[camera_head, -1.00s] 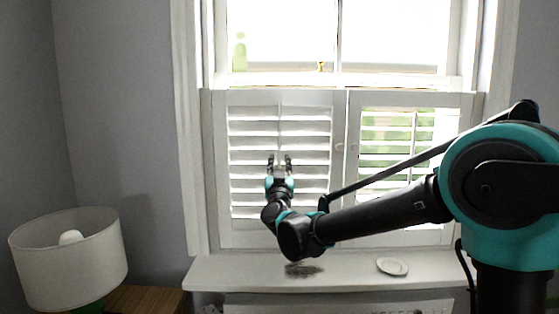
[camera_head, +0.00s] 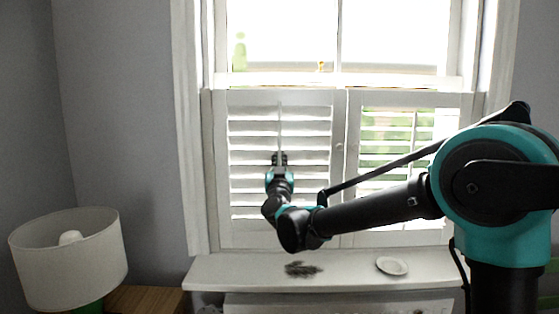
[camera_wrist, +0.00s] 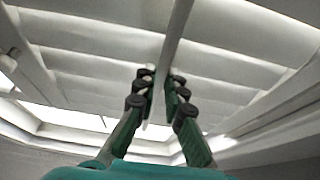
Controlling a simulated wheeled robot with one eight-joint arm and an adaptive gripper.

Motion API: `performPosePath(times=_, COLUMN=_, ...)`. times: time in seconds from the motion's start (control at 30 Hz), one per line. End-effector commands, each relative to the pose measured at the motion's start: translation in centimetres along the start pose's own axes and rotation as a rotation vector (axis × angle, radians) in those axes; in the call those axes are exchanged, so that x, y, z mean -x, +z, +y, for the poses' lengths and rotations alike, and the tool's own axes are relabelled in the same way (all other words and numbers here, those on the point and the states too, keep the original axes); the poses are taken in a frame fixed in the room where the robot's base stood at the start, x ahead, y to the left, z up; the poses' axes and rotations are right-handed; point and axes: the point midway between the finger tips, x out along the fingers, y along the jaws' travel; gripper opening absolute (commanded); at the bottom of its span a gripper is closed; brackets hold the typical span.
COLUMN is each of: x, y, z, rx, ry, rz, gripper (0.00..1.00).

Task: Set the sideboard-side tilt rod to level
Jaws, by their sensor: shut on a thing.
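The sideboard-side tilt rod (camera_head: 281,118) is a thin white upright bar on the left shutter panel (camera_head: 222,165). It also runs down through the wrist view (camera_wrist: 178,30). My gripper (camera_head: 280,158) is shut on the rod at about the panel's mid height. In the wrist view my gripper's dark fingers (camera_wrist: 162,88) lie on both sides of the rod. The left panel's white slats (camera_head: 252,129) show pale, with no greenery visible between them. The rod's lower part is hidden behind my gripper and wrist in the head view.
The right shutter panel (camera_head: 351,170) has slats showing greenery outside. Below, the white sill (camera_head: 345,270) holds a small dish (camera_head: 391,266) and a dark feathery thing (camera_head: 302,269). A lamp (camera_head: 68,260) stands on a wooden sideboard (camera_head: 148,300) at left.

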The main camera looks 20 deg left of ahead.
Motion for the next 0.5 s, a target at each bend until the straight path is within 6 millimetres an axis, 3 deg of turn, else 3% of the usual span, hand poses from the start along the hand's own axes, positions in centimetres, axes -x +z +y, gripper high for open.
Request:
performPosePath(times=0.3, x=1.1, y=2.7, z=0.0, rx=0.000, ry=0.000, rz=0.000, gripper=0.00)
performPosePath(times=0.5, x=1.2, y=2.8, z=0.0, rx=0.000, ry=0.000, rz=0.000, gripper=0.00)
